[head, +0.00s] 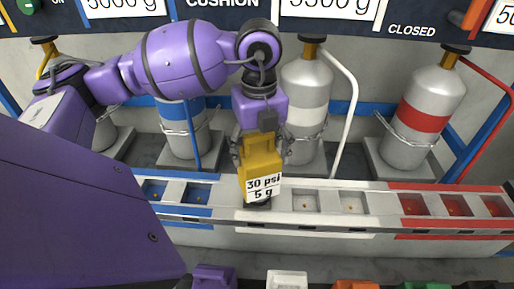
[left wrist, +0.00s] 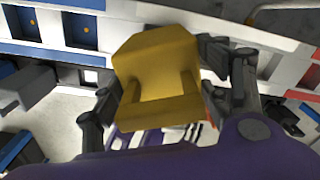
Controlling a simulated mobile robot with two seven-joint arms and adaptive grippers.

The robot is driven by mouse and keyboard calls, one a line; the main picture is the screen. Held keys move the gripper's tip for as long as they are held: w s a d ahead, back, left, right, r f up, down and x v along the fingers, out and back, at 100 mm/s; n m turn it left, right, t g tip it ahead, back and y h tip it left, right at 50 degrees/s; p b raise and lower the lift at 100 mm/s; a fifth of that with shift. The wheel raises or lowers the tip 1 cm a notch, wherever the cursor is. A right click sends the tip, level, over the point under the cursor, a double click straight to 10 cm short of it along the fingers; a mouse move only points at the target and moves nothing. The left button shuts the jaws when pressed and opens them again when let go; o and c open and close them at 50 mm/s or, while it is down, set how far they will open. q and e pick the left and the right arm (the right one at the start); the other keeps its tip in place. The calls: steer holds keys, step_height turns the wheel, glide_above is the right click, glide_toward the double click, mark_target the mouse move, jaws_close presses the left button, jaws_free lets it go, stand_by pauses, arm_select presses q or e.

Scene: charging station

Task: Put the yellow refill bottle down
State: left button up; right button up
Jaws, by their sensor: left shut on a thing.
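The yellow refill bottle (head: 262,168) carries a white label reading "30 psi 5 g". It is over the white section of the long rack, in line with the row of square pockets, and it hides what is beneath it. A dark part shows just under its label. My left gripper (head: 262,146) comes from above and is shut on the bottle. In the left wrist view the yellow bottle (left wrist: 158,75) fills the middle, between the dark fingers of the left gripper (left wrist: 165,95). Whether the bottle touches the rack I cannot tell. My right gripper is not in view.
The rack has blue pockets (head: 198,192) at left, white pockets (head: 305,201) in the middle and red pockets (head: 456,206) at right. Chained gas cylinders stand behind, one white-banded (head: 306,100), one red-banded (head: 424,110). Several coloured blocks, including a white one (head: 287,280), line the front edge.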

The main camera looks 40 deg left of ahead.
mark_target(259, 134)
arm_select(q)
steer(key=shift+f, duration=1.2)
steer(key=shift+f, duration=0.2)
steer(key=o, duration=2.1)
steer(key=shift+s, duration=0.1)
step_height(259, 134, up, 12)
steer(key=shift+r, duration=0.1)
